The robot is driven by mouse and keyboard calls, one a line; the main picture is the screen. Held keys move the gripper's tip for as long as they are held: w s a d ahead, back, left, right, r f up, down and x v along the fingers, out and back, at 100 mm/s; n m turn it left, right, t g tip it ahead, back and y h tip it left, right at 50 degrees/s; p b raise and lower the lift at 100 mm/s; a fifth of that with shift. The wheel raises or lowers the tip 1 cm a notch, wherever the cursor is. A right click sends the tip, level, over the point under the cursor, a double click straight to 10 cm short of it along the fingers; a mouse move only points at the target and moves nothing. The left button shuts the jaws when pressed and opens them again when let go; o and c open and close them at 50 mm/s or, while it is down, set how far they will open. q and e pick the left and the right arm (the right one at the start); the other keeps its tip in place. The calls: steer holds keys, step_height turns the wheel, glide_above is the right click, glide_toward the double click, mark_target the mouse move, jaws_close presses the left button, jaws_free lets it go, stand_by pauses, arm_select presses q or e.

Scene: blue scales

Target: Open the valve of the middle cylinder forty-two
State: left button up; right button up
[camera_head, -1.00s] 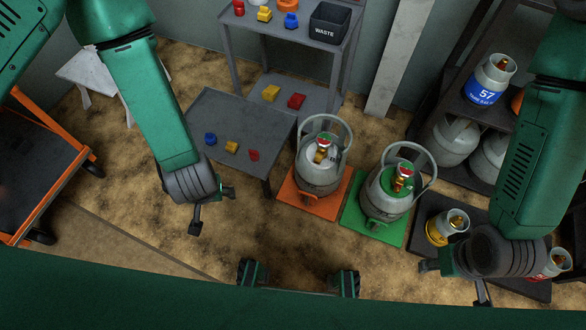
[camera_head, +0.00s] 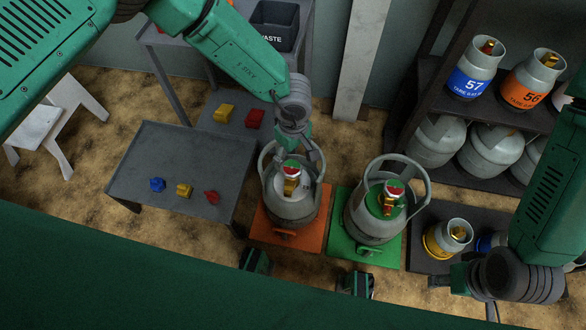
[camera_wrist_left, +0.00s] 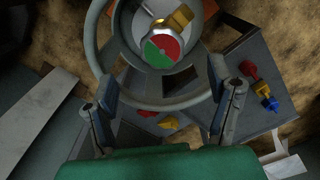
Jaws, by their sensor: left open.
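A grey gas cylinder (camera_head: 290,208) stands upright on an orange scale (camera_head: 318,236). Its round collar surrounds a brass valve (camera_head: 290,187) with a red and green gauge; the gauge (camera_wrist_left: 161,50) also shows in the left wrist view. My left gripper (camera_head: 297,150) is open and empty at the collar's back edge; its fingers stand apart on either side of the ring in the left wrist view. A similar cylinder (camera_head: 372,222) stands on a green scale (camera_head: 392,256). My right gripper (camera_head: 463,300) is open and empty at the lower right. I cannot read forty-two on any cylinder.
A small cylinder with a yellow base (camera_head: 447,238) stands on a dark scale (camera_head: 425,215) to the right. A low grey table (camera_head: 170,160) with coloured pieces stands at left, and a waste bin (camera_head: 273,22) behind.

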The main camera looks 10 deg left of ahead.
mark_target(292, 167)
arm_select(q)
steer(key=f, duration=0.2)
steer(key=f+b, duration=0.1)
steer(key=f, duration=0.1)
steer(key=f+b, duration=0.1)
steer(key=f, duration=0.1)
steer(key=shift+a+f, duration=0.2)
steer(key=shift+a, duration=0.05)
steer(key=shift+d+f, duration=0.15)
steer(key=shift+f, duration=0.25)
steer(key=c, duration=1.2)
